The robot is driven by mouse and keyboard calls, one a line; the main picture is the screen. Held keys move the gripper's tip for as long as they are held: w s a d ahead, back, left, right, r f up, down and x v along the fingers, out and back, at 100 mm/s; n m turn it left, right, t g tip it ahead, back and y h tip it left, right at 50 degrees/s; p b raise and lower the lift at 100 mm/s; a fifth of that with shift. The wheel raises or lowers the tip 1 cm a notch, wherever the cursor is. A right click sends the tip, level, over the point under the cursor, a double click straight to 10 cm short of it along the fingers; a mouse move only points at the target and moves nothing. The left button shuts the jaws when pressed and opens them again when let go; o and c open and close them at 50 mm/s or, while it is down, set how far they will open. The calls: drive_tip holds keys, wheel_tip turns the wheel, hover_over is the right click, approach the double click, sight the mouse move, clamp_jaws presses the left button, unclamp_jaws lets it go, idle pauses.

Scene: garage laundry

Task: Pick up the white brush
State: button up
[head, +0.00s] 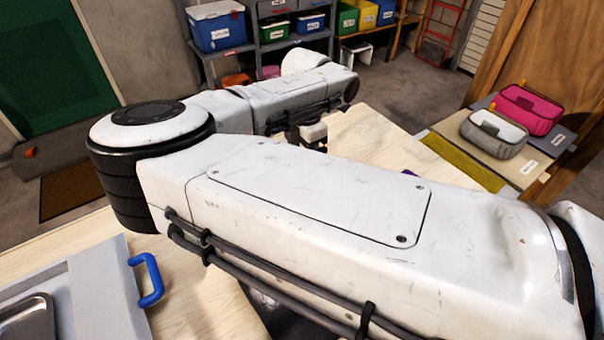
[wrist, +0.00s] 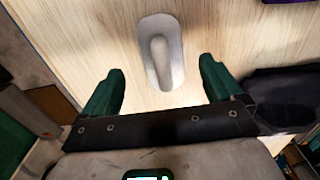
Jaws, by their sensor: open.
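The white brush (wrist: 161,52) lies on the light wooden table, seen from above in the wrist view. It is a pale oval with a raised bar along its middle. My gripper (wrist: 161,68) is open, with one green finger on either side of the brush's near end in the picture. Nothing is held, and I cannot tell how high the fingers are above the table. In the head view my gripper (head: 309,135) shows only as a dark shape beyond my arm. The brush is hidden there behind my arm.
A purple thing (wrist: 286,1) lies at the wrist view's top edge. In the head view, a grey pouch (head: 494,134) and a pink pouch (head: 530,108) sit at the right beside an olive mat (head: 462,162). A blue-handled grey board (head: 95,285) with a metal tray lies front left.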

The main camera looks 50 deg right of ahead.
drive_tip(key=shift+s+a+f+p, duration=0.15)
drive_tip(key=shift+f+p, duration=0.4)
drive_tip(key=shift+f, duration=2.1)
drive_tip(key=shift+c, duration=0.3)
drive_tip(key=c, duration=1.1)
drive_tip(key=shift+r, duration=0.1)
drive_tip(key=shift+c, duration=0.2)
drive_tip(key=shift+r, duration=0.55)
drive_tip(key=s+a+r+b, duration=0.3)
drive_tip(key=s+a+r, duration=0.1)
drive_tip(key=s+r, duration=0.7)
drive_tip(key=shift+s+r+b, duration=0.35)
drive_tip(key=shift+s+r, duration=0.05)
drive_tip(key=shift+s, duration=0.75)
